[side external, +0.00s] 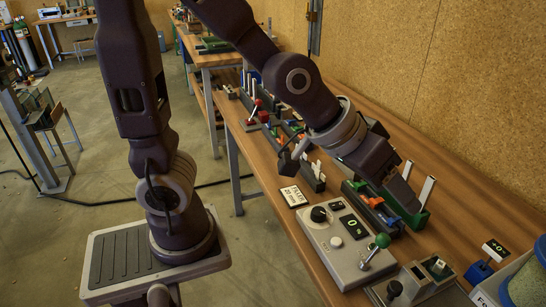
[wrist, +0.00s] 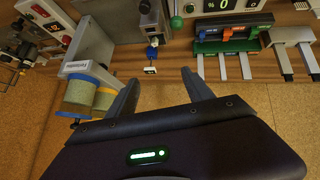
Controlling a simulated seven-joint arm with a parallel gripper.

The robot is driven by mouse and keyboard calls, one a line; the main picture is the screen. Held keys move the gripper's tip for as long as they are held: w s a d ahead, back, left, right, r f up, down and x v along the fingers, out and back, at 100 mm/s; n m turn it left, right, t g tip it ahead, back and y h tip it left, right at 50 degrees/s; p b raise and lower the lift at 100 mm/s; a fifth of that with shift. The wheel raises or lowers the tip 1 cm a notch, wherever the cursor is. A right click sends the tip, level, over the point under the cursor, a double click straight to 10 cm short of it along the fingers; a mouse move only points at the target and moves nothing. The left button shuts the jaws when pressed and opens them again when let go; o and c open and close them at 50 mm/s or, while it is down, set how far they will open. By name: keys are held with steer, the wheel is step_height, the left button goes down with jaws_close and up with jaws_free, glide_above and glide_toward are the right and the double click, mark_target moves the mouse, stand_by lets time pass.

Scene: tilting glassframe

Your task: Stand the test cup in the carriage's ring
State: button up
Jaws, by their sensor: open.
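My gripper (wrist: 160,78) shows in the wrist view as two dark fingers set wide apart with nothing between them. In the side view it hangs over the right part of the bench, by the green rack (side external: 413,217); its fingertips are hard to make out there. I cannot pick out the test cup for certain in either view. A grey fixture (side external: 420,285) stands at the bottom right of the side view and may hold the carriage. Its ring cannot be made out. In the wrist view a blue block with a small white tag (wrist: 152,55) lies beyond my fingers.
A grey control box (side external: 345,245) with a black knob and a green-knobbed lever stands on the bench. A labelled pale container (wrist: 88,70) with yellow-green cylinders (wrist: 80,95) is left of my fingers. The green rack also shows in the wrist view (wrist: 232,45). A board wall lines the bench.

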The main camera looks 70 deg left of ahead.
steer(key=s+a+r+g+y, duration=0.1)
steer(key=s+a, duration=0.4)
steer(key=s, duration=0.3)
steer(key=s+a+r+g+y, duration=0.1)
steer(key=s+a+r, duration=0.1)
steer(key=s+a, duration=0.3)
steer(key=s, duration=0.4)
steer(key=shift+a+r, duration=0.15)
